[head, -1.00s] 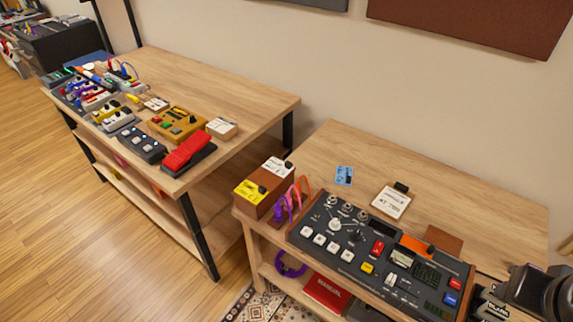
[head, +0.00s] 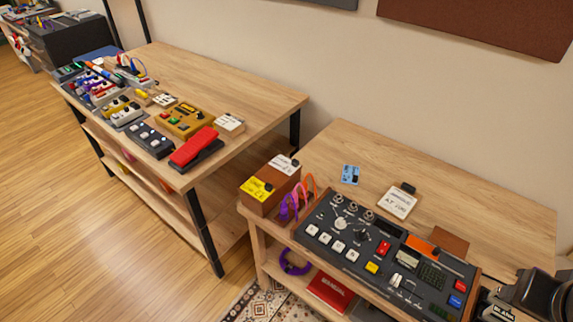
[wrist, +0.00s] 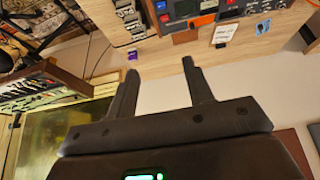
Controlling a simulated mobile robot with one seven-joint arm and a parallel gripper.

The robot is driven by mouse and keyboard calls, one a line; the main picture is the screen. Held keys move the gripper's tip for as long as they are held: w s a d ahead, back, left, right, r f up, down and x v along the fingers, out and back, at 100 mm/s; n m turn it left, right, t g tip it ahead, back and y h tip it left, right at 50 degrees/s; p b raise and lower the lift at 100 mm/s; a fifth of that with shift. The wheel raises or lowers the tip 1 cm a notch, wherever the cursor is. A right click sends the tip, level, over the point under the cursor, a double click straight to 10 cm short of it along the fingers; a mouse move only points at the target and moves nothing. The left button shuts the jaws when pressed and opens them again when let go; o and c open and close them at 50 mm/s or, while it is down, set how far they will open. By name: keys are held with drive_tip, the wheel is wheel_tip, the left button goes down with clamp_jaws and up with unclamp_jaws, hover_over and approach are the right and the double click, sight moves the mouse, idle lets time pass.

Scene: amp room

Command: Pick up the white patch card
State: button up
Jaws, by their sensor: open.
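A white card (head: 398,202) with dark lettering and a black piece at its top edge lies on the right-hand wooden table, behind the dark control panel (head: 345,245). A similar white card shows in the wrist view (wrist: 225,34), near the top. Other small white cards or labels lie on the left table, one by the red pedal (head: 229,123); I cannot tell for certain which is the patch card. My gripper (wrist: 160,66) is open and empty in the wrist view, its fingers apart and away from the card.
A blue card (head: 350,175) lies left of the white card, and a brown box (head: 270,187) with yellow and white labels stands at the table's left end. A brown block (head: 450,243) is to the right. The table's back strip is clear up to the wall.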

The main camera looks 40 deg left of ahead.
drive_tip(key=w+a+r+g, duration=0.1)
drive_tip(key=w+a+r, duration=0.1)
drive_tip(key=w+a, duration=0.45)
drive_tip(key=w+a+r, duration=0.3)
drive_tip(key=w+a, duration=0.1)
drive_tip(key=w, duration=0.5)
hover_over(295, 161)
drive_tip(key=s, duration=0.3)
drive_tip(key=f, duration=2.5)
drive_tip(key=shift+s+a+f, duration=0.15)
drive_tip(key=shift+s+a, duration=0.05)
drive_tip(key=shift+a, duration=0.2)
drive_tip(key=x, duration=0.6)
drive_tip(key=shift+w+d, duration=0.2)
drive_tip(key=shift+d, duration=0.2)
clamp_jaws()
